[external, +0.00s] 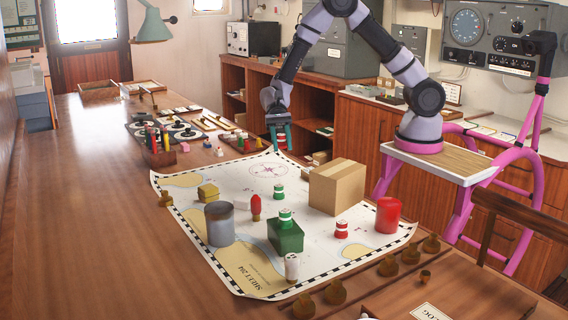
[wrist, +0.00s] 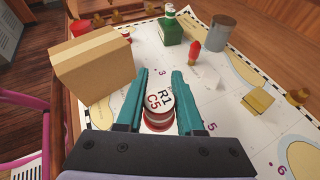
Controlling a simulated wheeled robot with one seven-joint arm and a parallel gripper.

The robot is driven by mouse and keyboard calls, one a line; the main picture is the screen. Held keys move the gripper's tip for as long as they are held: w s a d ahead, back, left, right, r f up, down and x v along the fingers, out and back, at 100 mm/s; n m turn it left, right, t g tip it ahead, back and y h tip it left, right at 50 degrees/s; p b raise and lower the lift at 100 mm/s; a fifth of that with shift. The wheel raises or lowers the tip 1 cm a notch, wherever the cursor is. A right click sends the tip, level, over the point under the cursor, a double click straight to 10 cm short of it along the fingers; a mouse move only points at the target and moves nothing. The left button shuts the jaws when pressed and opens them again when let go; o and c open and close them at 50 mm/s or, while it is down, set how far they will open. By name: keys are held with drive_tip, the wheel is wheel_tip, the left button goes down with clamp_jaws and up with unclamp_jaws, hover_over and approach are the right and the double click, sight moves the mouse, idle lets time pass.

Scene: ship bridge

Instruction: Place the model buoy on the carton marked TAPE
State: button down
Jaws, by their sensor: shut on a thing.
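My gripper (external: 279,137) has teal fingers and is above the far edge of the chart. In the wrist view my gripper (wrist: 160,85) is shut on a red-and-white model buoy (wrist: 158,98), whose white top reads "R1 C5". A brown cardboard carton (external: 334,188) stands on the chart, nearer the camera and right of my gripper. It also shows left of the fingers in the wrist view (wrist: 93,70). No TAPE marking is readable on its visible faces.
On the chart (external: 232,177) stand a green box (external: 285,238) topped by a green-and-white buoy (external: 285,217), a grey can (external: 219,224), a red can (external: 388,215), another red-and-white buoy (external: 341,229) and a yellow block (external: 208,192). The wooden table's left side is clear.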

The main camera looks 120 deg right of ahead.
drive_tip(key=s+a+r, duration=0.2)
drive_tip(key=a+r, duration=0.4)
drive_tip(key=a, duration=0.6)
hover_over(341, 172)
wheel_tip(341, 172, down, 2)
drive_tip(key=shift+d+f, duration=0.1)
drive_tip(key=shift+f, duration=2.4)
drive_tip(key=shift+f, duration=0.1)
drive_tip(key=c, duration=0.5)
unclamp_jaws()
drive_tip(key=shift+c, duration=0.2)
